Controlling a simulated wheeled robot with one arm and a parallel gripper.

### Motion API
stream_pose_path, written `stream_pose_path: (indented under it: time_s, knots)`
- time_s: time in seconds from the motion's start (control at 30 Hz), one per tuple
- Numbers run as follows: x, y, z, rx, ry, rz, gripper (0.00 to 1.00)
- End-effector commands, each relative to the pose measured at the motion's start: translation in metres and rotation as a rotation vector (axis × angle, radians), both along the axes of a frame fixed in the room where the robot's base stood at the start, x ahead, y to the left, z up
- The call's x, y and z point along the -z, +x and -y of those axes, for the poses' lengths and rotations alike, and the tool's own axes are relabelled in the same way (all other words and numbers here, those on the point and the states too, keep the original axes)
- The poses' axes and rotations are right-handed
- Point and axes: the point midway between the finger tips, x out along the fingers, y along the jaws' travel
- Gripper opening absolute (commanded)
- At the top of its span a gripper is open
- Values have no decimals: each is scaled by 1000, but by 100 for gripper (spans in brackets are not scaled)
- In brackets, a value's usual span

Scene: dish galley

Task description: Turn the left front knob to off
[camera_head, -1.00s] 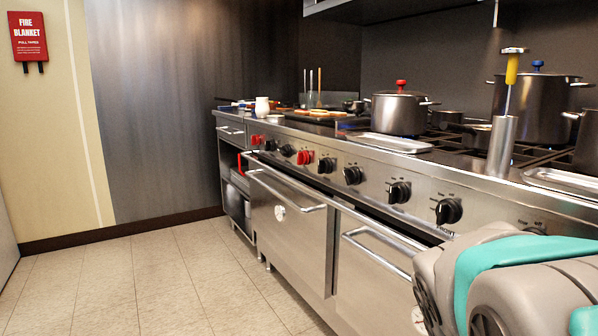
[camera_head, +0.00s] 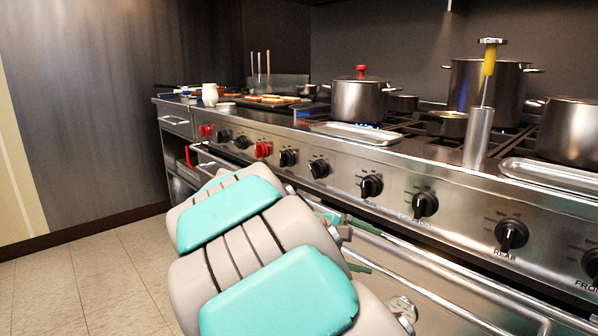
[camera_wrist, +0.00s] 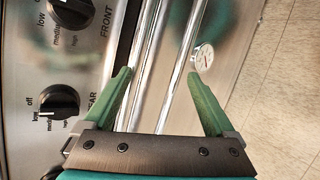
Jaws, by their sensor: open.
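In the head view, a black knob labelled FRONT (camera_head: 425,204) is on the stove's steel panel; it appears to be the left front knob. A knob labelled FRONT (camera_wrist: 70,12) is also cut off at the top left of the wrist view, its setting unclear. Below it there, a REAR knob (camera_wrist: 60,102) shows its off, low and medium markings. My gripper (camera_wrist: 162,75) is open and empty, its green fingers apart over the oven door handle area. It is off to the side of both knobs and touches neither. In the head view my arm hides most of it.
Another REAR knob (camera_head: 512,234) is further right on the panel. Steel door rails (camera_wrist: 150,75) run beneath the panel, with a round dial (camera_wrist: 203,57) on the oven door. A red-knobbed pot (camera_head: 359,98) and a tray (camera_head: 360,133) are on the stove. The floor (camera_head: 90,280) is clear at left.

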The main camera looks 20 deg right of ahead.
Motion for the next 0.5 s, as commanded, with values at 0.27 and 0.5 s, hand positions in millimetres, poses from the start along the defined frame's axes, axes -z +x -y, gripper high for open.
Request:
stream_pose_path:
  time_s: [0.27, 0.5]
  knots:
    - [-25, 46, -1, -78, -126, -31, 90]
    - [-59, 123, -22, -219, -321, -76, 90]
